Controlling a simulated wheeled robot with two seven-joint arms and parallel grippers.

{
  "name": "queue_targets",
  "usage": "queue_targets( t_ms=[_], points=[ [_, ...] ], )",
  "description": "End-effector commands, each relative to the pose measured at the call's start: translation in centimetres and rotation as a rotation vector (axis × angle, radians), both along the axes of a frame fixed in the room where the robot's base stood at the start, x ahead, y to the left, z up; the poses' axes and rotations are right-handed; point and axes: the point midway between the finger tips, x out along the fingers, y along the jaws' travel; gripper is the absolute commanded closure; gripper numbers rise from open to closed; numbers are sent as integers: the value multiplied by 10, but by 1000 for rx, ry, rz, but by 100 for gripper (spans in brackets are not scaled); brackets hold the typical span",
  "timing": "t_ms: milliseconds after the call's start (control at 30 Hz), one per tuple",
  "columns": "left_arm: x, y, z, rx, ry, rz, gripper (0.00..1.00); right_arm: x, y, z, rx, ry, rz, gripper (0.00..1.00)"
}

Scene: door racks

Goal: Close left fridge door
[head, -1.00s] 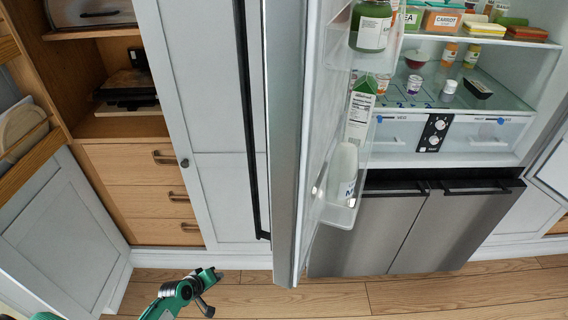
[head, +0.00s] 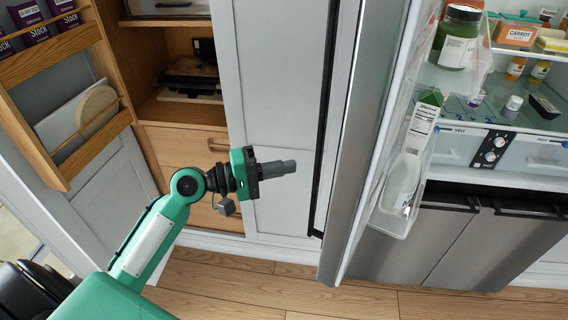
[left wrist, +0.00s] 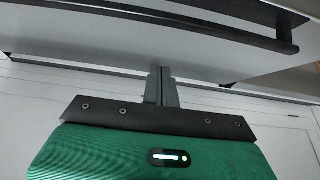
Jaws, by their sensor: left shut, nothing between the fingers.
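The left fridge door (head: 366,150) stands open in the head view, seen nearly edge-on, with shelves on its inner side. Its long black handle (head: 331,120) runs down its outer face; a black bar handle (left wrist: 190,22) also crosses the top of the left wrist view. My left gripper (head: 293,167) is shut and empty, to the left of the door's outer face near the handle's lower part, apart from it in the head view. In the left wrist view its closed fingers (left wrist: 161,88) point at a pale surface below the bar. My right gripper is not in view.
The fridge interior (head: 500,115) holds jars and boxes on shelves. The door bins hold a green jar (head: 457,37), a carton (head: 421,128) and a white bottle (head: 403,180). Wooden drawers (head: 180,150) and an open cabinet door with racks (head: 75,95) are at left. Wood floor (head: 230,285) is clear.

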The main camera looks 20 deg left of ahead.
Motion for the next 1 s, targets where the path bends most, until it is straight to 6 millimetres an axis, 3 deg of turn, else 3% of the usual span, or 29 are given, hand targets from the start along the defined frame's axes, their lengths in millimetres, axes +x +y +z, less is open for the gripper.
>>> queue_targets(
  t_ms=[33, 300, 500, 700, 1000],
  points=[
    [8, -9, 7, -6, -1, 0, 100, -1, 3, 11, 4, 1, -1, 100],
    [45, -54, 6, -4, 0, 0, 100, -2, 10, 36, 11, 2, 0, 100],
    [41, -80, 3, -3, 2, 1, 100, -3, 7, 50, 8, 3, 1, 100],
    [40, -91, 0, -1, 1, 2, 100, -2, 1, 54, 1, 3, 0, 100],
    [40, -92, -1, 1, 1, 2, 100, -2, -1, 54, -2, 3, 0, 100]
  ],
)
